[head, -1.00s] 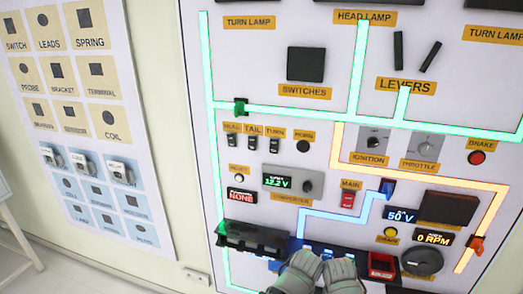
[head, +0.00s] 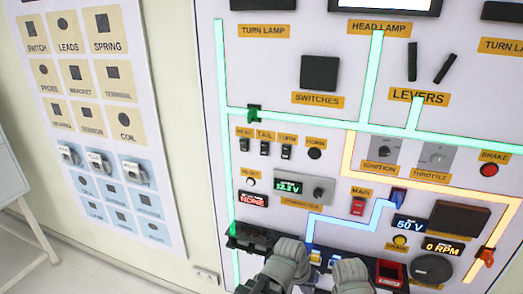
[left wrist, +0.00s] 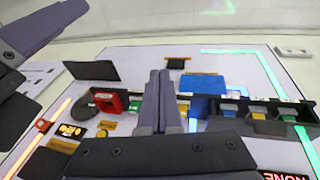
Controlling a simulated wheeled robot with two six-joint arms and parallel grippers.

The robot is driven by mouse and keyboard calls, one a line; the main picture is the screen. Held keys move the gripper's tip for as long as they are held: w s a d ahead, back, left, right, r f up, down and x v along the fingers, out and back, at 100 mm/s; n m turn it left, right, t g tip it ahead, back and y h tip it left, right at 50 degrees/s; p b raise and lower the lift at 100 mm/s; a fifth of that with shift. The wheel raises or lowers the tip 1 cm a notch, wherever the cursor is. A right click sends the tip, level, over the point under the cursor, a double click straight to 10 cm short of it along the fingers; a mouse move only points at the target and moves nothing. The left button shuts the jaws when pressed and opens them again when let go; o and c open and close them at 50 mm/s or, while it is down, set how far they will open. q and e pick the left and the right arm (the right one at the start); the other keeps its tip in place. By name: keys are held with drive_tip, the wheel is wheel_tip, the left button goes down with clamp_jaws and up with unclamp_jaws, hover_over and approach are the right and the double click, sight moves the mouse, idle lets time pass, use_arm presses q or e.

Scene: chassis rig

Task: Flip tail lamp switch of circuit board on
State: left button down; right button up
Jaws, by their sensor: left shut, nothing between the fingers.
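The circuit board (head: 300,180) is a white upright panel in the head view. Its tail lamp switch (head: 264,149) is a small black rocker under the TAIL label (head: 265,134), between the HEAD and TURN switches; its position is too small to tell. My left gripper (head: 290,249) is at the bottom centre of the head view, below the switch row and apart from it. Its fingers (left wrist: 160,95) are shut and empty in the left wrist view. My right gripper (head: 350,268) is just to its right, and its fingers cannot be made out.
A black bin rail (head: 255,238) with a red box (head: 390,273) runs along the panel's lower part, close to my grippers. A converter display (head: 288,187) and red MAIN switch (head: 358,206) sit above. A parts board (head: 92,120) hangs at left.

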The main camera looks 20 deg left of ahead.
sight(264, 154)
use_arm(q)
drive_tip(key=w+a+r+n+t+h+p, duration=0.1)
drive_tip(key=w+a+r+n+t+p, duration=0.2)
drive_tip(key=w+a+r+n+t, duration=0.5)
drive_tip(key=w+a+r+n+t+p, duration=0.3)
drive_tip(key=w+a+r, duration=0.35)
drive_tip(key=r, duration=0.55)
drive_tip(key=a+r+n+t+y+p, duration=0.2)
drive_tip(key=a+r+n, duration=0.4)
drive_tip(key=a, duration=0.4)
drive_tip(key=shift+w+r+n+t+y, duration=0.3)
drive_tip(key=shift+w+n+y, duration=0.15)
drive_tip(key=shift+n+y, duration=0.35)
use_arm(e)
wheel_tip(264, 154, up, 9)
drive_tip(key=shift+r, duration=0.15)
use_arm(q)
drive_tip(key=w, duration=0.4)
drive_tip(key=w+f+b, duration=0.1)
drive_tip(key=w, duration=0.4)
drive_tip(key=w+f+b, duration=0.1)
drive_tip(key=w, duration=0.3)
drive_tip(key=shift+w+f, duration=0.1)
drive_tip(key=shift+w, duration=0.25)
use_arm(e)
wheel_tip(264, 154, down, 2)
drive_tip(key=shift+f, duration=0.1)
